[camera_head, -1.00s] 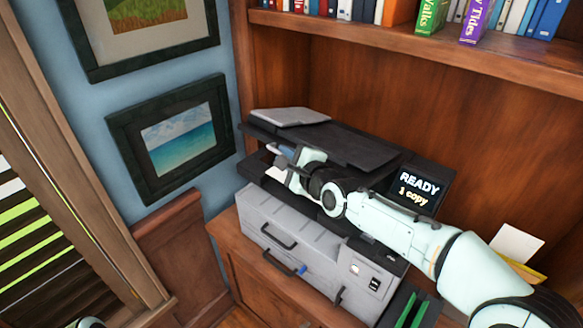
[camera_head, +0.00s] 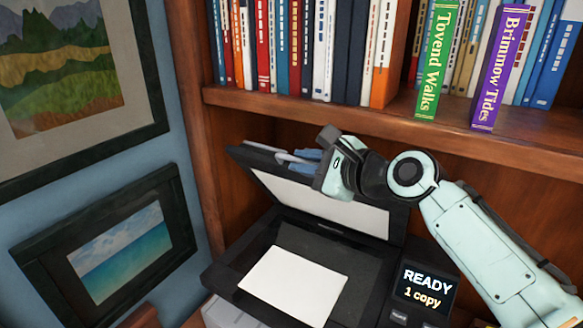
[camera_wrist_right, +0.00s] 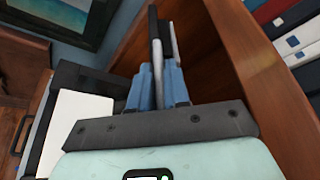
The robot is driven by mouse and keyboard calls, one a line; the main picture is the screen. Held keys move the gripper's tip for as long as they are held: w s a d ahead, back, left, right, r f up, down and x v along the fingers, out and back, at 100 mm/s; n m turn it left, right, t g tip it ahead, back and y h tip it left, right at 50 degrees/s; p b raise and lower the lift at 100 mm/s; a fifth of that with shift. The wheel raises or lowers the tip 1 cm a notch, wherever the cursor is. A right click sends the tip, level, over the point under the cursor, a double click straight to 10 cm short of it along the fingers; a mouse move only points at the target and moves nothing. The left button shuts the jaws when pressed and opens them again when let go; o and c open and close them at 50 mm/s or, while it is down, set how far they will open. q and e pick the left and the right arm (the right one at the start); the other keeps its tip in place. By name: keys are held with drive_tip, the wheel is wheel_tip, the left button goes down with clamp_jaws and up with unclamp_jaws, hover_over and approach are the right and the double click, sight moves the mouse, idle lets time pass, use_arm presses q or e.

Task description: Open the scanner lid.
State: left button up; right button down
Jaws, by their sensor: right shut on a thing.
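The scanner (camera_head: 222,278) stands in the bookcase niche with its lid (camera_head: 342,208) tilted up, the white underside facing out. A white sheet (camera_head: 293,285) lies on the open dark scanner bed. My right gripper (camera_head: 298,157) is at the lid's raised upper edge, shut on it. In the right wrist view the blue fingers (camera_wrist_right: 158,88) sit on both sides of the thin lid (camera_wrist_right: 158,30), seen edge-on. The same sheet shows at left there (camera_wrist_right: 82,130). My left gripper is not in view.
A lit display (camera_head: 423,290) on the scanner reads "READY 1 copy". A shelf (camera_head: 300,112) full of books runs above the lid and my right arm. Two framed pictures (camera_head: 120,255) hang on the left wall. The bookcase's side panel is close left of the lid.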

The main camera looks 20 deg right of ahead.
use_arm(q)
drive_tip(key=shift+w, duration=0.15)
use_arm(e)
drive_tip(key=shift+w+d, duration=0.1)
drive_tip(key=c, duration=1.2)
unclamp_jaws()
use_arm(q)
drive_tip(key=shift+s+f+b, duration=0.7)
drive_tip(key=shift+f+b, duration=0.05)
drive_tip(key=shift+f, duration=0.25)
use_arm(e)
drive_tip(key=shift+v, duration=6.7)
drive_tip(key=shift+w, duration=0.1)
